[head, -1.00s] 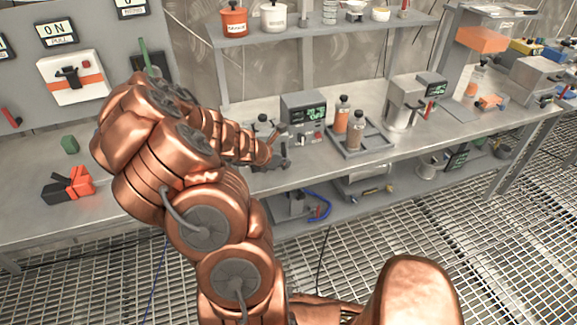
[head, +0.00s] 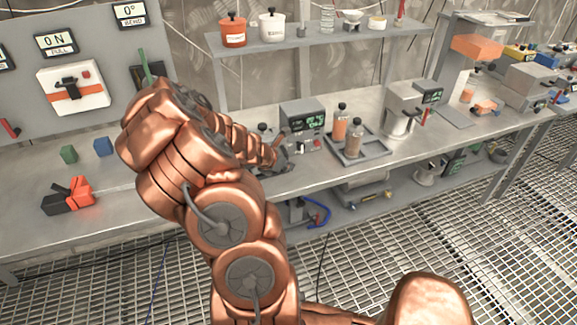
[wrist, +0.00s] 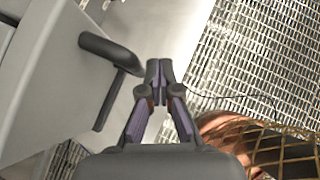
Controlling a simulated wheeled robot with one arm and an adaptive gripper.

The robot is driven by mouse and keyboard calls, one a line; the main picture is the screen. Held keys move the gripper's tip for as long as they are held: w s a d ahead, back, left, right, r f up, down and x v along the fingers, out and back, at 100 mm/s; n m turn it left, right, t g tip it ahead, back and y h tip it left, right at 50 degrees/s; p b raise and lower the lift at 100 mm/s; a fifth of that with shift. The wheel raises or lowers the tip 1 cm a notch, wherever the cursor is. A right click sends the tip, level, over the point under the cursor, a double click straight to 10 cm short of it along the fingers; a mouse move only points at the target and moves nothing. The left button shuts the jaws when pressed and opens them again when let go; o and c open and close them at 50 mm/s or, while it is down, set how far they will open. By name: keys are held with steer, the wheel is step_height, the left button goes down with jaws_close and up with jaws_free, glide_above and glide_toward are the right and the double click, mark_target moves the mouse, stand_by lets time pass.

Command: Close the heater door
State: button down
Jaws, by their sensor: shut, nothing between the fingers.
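In the wrist view a pale grey panel with a dark bar handle (wrist: 112,52) fills the left side. I take this to be the heater door, but how far it stands open is not clear. My gripper (wrist: 158,76) is shut and empty, its fingertips just right of the handle with a small gap in the picture. Whether they touch is unclear. My arm hides part of that area.
A tray (head: 375,147) with two bottles stands right of the box. A grey machine (head: 405,105) is farther right. A shelf (head: 300,43) with pots hangs above. Blocks and an orange-black item (head: 68,196) lie at left. The floor is metal grating (head: 400,220).

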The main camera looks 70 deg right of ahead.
steer(key=s+a+r+b, duration=0.2)
steer(key=s+a+r, duration=0.3)
steer(key=a, duration=0.5)
steer(key=shift+r, duration=1.05)
